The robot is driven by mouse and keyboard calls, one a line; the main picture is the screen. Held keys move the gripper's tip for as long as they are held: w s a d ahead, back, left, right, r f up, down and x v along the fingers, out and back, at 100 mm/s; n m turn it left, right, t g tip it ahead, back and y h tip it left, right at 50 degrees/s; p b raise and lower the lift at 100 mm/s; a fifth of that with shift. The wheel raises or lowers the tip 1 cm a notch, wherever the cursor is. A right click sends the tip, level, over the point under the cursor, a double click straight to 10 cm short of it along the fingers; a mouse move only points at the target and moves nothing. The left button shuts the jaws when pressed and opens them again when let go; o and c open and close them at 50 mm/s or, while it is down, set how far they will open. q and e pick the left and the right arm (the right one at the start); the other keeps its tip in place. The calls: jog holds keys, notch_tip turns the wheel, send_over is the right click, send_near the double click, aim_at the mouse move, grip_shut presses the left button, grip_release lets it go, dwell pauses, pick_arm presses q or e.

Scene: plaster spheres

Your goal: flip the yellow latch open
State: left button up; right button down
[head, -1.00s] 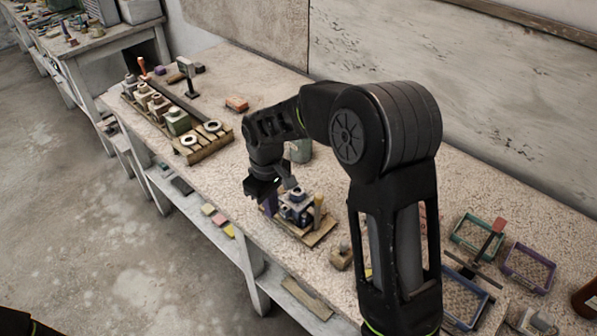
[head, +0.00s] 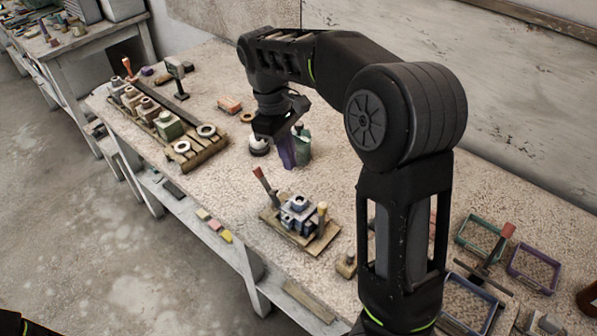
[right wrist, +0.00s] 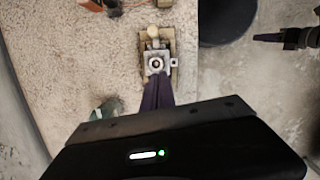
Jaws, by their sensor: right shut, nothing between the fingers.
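A grey block fixture (head: 298,213) sits on a small wooden board (head: 322,240) near the bench's front edge. A pale yellow upright piece (head: 322,210), possibly the latch, stands at its right side. A lever with a red-orange handle (head: 260,174) leans up at its left. In the right wrist view the fixture (right wrist: 156,64) lies just beyond my fingertips, with a pale yellow knob (right wrist: 153,33) above it. My right gripper (head: 289,152) is shut and empty, behind the fixture and apart from it. A dark, purplish shape (right wrist: 290,38) may be my left gripper; its jaws are unclear.
A green container (head: 302,145) stands close beside my right gripper. A wooden rack with several blocks (head: 205,152) is at the left. A small block with a knob (head: 346,264) sits right of the board. Trays (head: 531,268) lie at the right.

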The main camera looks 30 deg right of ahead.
jog(key=b+x, duration=0.7)
jog(key=shift+f, duration=0.35)
jog(key=shift+s+f+p, duration=0.1)
jog(key=shift+f+p, duration=0.15)
jog(key=shift+p, duration=0.05)
jog(key=shift+s+d+f, duration=0.15)
jog(key=shift+f, duration=0.6)
jog(key=s, duration=0.1)
jog(key=s+d+p, duration=0.1)
jog(key=s, duration=0.1)
jog(key=shift+s+d, duration=0.25)
jog(key=shift+d, duration=0.1)
